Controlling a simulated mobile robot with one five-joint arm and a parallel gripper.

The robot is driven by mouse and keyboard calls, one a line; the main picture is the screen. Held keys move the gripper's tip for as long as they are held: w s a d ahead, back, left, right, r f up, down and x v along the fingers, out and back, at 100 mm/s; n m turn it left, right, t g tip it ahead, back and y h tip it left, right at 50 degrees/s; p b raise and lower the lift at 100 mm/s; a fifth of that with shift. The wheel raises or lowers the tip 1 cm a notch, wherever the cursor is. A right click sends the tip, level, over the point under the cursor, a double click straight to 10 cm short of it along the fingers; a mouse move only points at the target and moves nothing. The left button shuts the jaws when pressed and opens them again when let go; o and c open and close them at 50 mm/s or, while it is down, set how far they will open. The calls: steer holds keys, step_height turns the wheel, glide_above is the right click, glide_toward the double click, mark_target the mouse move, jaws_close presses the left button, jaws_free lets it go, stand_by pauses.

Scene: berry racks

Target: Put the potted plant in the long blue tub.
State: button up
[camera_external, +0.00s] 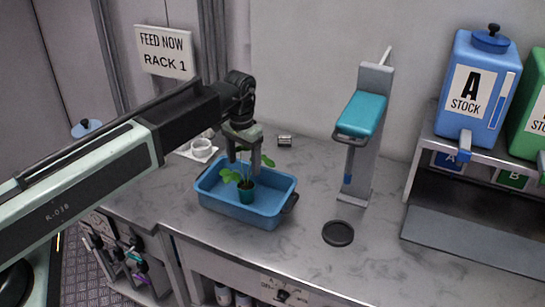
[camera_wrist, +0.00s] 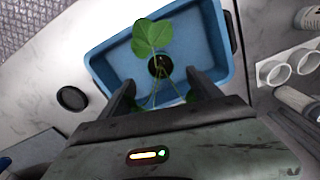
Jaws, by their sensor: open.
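My gripper (camera_external: 243,168) is just above the pot, among the leaves. In the wrist view my gripper (camera_wrist: 163,90) has its fingers apart, one on each side of the stems, with nothing clamped between them. Some leaves are partly hidden by the fingers.
A teal-topped dispenser (camera_external: 362,115) stands right of the tub, with a black round disc (camera_external: 338,233) in front of it. White cups (camera_external: 201,147) sit behind the tub. A rack with a blue stock container (camera_external: 478,88) is at right.

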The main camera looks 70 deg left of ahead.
steer(key=shift+d, duration=0.1)
steer(key=s+d+m, duration=0.2)
steer(key=d+m, duration=0.1)
steer(key=d, duration=1.4)
steer(key=s+d+m, duration=0.3)
steer(key=d, duration=1.5)
steer(key=shift+s+d, duration=0.15)
steer(key=shift+d, duration=0.15)
